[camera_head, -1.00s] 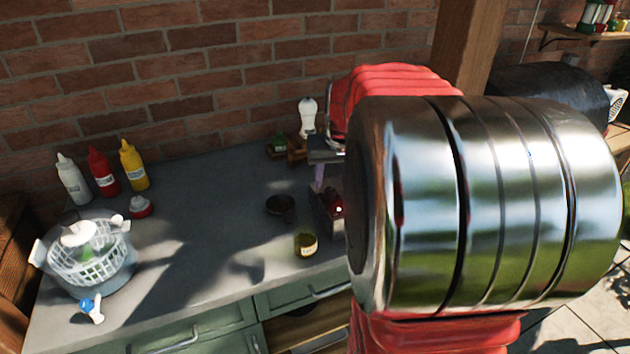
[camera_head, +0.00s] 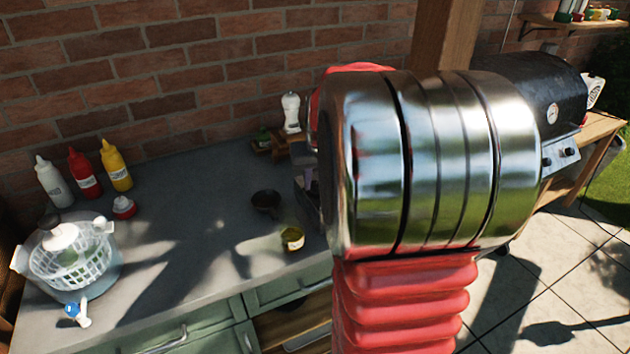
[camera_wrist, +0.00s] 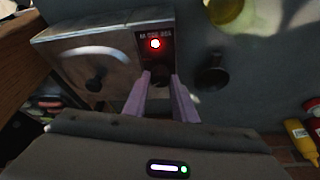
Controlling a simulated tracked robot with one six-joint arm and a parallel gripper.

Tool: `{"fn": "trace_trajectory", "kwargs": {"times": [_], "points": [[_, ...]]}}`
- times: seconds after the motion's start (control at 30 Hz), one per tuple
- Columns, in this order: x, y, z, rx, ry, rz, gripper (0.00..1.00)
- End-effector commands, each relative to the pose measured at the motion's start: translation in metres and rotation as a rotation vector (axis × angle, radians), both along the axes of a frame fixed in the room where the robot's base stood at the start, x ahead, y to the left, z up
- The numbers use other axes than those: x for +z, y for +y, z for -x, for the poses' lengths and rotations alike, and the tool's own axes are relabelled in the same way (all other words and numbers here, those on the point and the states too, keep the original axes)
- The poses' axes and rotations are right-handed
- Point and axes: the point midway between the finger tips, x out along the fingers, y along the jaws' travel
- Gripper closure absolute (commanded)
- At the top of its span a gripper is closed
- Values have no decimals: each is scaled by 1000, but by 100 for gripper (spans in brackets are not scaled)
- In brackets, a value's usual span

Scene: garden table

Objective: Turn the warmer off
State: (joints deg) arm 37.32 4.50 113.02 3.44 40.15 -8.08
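The warmer (camera_wrist: 118,50) is a metal box with a dark knob (camera_wrist: 95,83) on its face. It also has a black panel with a lit red light (camera_wrist: 155,43) in the wrist view. Below the light is a dark area, possibly a switch, partly between my fingers. My gripper (camera_wrist: 162,78) has two pale purple fingers, apart, with their tips close in front of that black panel. I cannot tell whether they touch it. In the head view my arm hides most of the warmer.
Squeeze bottles (camera_head: 84,174) and a white basket (camera_head: 70,262) are at the left. A black grill (camera_head: 548,95) stands at the right.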

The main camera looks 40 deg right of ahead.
Motion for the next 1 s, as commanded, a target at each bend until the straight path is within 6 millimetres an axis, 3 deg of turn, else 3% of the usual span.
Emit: {"fn": "trace_trajectory", "kwargs": {"times": [0.27,1.0], "points": [[0,1,0,0,0,-1,98],[0,2,-2,15,-1,-2,98]]}}
